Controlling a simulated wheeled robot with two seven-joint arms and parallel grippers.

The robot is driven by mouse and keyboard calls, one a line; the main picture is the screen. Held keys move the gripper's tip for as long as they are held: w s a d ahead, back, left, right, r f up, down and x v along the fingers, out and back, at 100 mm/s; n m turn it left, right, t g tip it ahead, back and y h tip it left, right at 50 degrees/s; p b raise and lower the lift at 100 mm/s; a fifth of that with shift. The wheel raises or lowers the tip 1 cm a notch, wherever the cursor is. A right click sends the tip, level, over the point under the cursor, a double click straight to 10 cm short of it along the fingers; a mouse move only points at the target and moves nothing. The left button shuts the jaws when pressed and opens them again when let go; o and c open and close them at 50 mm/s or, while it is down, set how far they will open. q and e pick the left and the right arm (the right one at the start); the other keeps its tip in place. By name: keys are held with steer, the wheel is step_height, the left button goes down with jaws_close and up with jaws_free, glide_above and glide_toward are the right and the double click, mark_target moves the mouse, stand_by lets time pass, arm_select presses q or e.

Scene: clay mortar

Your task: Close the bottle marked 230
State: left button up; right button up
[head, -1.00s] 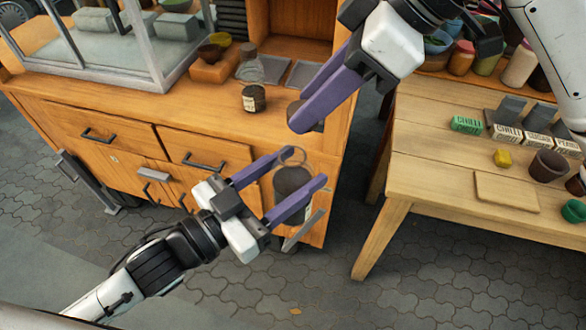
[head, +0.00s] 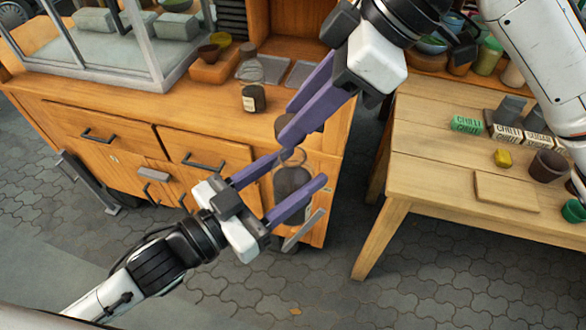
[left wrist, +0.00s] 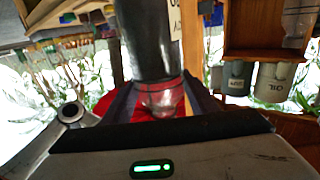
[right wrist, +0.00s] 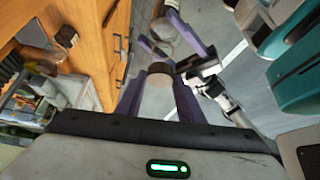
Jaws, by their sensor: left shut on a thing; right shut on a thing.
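My left gripper (head: 278,190) is shut on a clear glass bottle (head: 291,182) with dark contents, held in front of the cart. In the left wrist view the bottle (left wrist: 147,45) has a pale label, only partly in view, so I cannot read its number. My right gripper (head: 286,142) is above it, shut on a stopper with a dark brown end (right wrist: 160,69) and a paler part between the fingers. In the right wrist view the bottle's round open mouth (right wrist: 160,32) is beyond the stopper, apparently apart from it. In the head view the fingers partly hide the stopper.
The wooden table (head: 440,175) at right holds spice boxes, a yellow block (head: 503,157), a brown cup (head: 547,166) and a board (head: 507,192).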

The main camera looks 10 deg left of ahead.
steer(key=shift+f, duration=0.5)
steer(key=shift+d+r, duration=0.15)
steer(key=shift+r, duration=0.05)
steer(key=shift+f, duration=0.1)
steer(key=shift+f, duration=0.85)
steer(key=shift+f, duration=0.55)
